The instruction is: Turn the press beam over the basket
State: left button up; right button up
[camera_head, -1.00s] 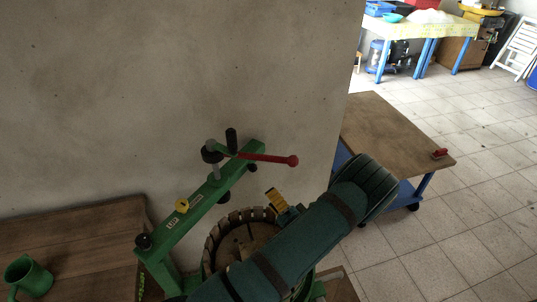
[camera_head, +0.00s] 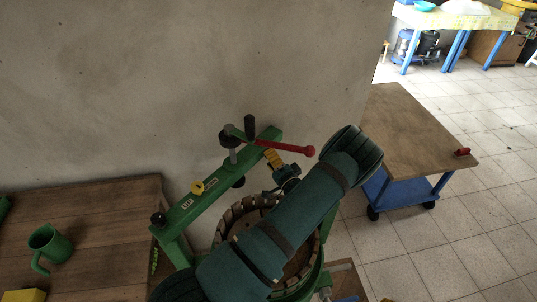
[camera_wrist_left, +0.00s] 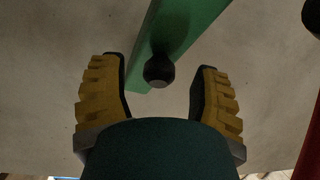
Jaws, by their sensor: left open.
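The green press beam (camera_head: 212,185) runs diagonally above the round slatted wooden basket (camera_head: 222,228). It carries an upright screw with a red handle (camera_head: 290,149) and a black grip. My left gripper (camera_head: 274,162) is at the beam's far end, just under the red handle. In the left wrist view its yellow-padded fingers (camera_wrist_left: 159,90) are open, with a black ball knob (camera_wrist_left: 159,71) in the gap between them, not gripped. The green beam also shows there (camera_wrist_left: 187,30). My left arm covers much of the basket. My right gripper is not in view.
A wall (camera_head: 180,90) stands close behind the press. A wooden table (camera_head: 110,215) with a green mug (camera_head: 52,244) is at left. A wood-topped blue cart (camera_head: 405,130) stands at right, with open tiled floor beyond.

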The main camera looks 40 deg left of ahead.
pick_arm(q)
jog(key=shift+x, duration=0.9)
